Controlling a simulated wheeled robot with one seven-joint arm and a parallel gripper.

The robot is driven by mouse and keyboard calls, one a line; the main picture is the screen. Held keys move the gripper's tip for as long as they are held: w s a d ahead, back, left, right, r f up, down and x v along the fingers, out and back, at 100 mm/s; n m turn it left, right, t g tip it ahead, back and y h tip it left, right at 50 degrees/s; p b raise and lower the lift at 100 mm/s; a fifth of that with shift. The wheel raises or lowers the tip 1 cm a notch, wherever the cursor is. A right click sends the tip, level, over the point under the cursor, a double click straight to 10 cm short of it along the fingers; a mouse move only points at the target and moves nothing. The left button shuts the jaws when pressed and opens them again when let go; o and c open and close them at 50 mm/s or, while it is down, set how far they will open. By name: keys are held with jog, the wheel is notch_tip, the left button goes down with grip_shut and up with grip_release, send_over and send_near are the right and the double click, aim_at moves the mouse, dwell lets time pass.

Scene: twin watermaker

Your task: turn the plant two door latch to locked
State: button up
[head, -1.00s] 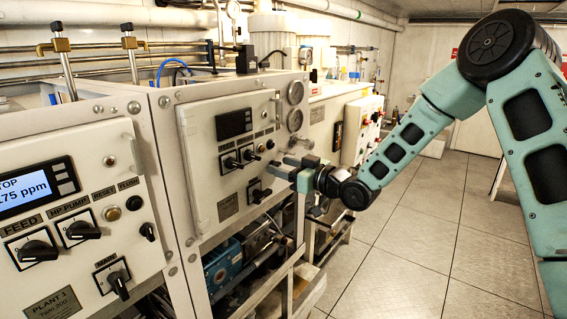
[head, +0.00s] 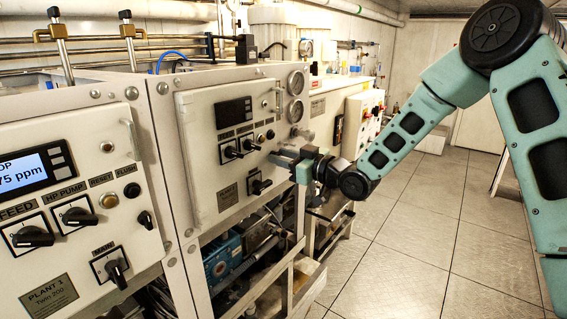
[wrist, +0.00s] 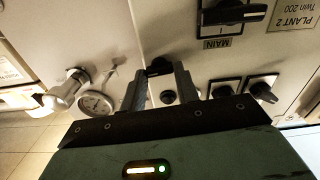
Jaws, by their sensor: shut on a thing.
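The plant two door (head: 215,165) is a pale panel in the middle of the head view, with a display and black switches. My gripper (head: 277,157) reaches its right edge from the right. In the wrist view, which shows the panel upside down, the two fingers of my gripper (wrist: 160,75) are shut on the small dark door latch (wrist: 158,66). The fingers hide most of the latch, and I cannot tell which way it is turned. In the head view the latch is hidden behind the fingers.
The plant two main switch (head: 260,183) sits just below the fingers. Two gauges (head: 296,97) are on the frame right of the door. The plant one panel (head: 70,200) stands at left. The tiled floor (head: 420,230) at right is clear.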

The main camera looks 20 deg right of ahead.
jog(key=n+b, duration=0.5)
jog(key=b, duration=0.3)
jog(key=n+b, duration=0.6)
jog(key=b, duration=0.3)
jog(key=n+b, duration=0.6)
jog(key=b, duration=0.2)
jog(key=shift+s+a+f+b, duration=0.1)
jog(key=shift+a+f+b, duration=0.05)
jog(key=shift+f+b, duration=0.15)
jog(key=shift+r, duration=0.15)
jog(key=o, duration=1)
jog(key=v, duration=1.7)
jog(key=shift+s+b, duration=0.15)
jog(key=shift+b, duration=0.2)
